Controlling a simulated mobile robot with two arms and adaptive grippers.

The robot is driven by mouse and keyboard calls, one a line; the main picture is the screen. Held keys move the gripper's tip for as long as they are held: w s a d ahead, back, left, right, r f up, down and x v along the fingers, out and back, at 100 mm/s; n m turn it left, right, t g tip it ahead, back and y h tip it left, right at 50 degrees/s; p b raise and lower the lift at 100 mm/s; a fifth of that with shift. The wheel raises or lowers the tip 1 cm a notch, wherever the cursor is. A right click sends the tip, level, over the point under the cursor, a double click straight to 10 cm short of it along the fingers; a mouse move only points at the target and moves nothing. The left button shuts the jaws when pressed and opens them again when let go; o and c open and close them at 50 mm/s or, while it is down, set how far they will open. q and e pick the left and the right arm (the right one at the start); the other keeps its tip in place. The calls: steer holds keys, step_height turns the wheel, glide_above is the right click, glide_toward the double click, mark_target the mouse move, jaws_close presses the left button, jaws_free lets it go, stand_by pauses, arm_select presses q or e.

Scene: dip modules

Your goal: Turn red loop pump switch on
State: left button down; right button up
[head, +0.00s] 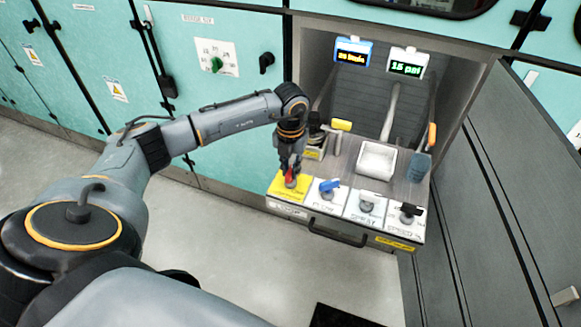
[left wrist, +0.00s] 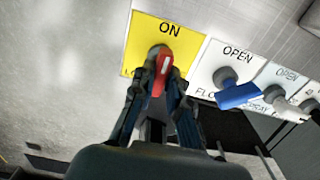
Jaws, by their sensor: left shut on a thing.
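The red loop pump switch (head: 290,178) is a red handle on a yellow plate (head: 280,189) at the left end of the panel. In the left wrist view the red handle (left wrist: 163,66) stands between my fingertips, on a yellow plate (left wrist: 145,35) with the word ON above the knob. The handle points down toward my gripper, tilted slightly. My left gripper (head: 290,171) is shut on the red handle; it also shows in the left wrist view (left wrist: 158,80). Lower lettering on the plate is partly hidden by the fingers. My right gripper is out of view.
A panel handle (head: 337,233) juts out in front.

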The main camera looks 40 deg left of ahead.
mark_target(291, 170)
arm_select(q)
steer(key=shift+w+r, duration=0.1)
steer(key=c, duration=1.3)
jaws_free()
step_height(291, 170, up, 12)
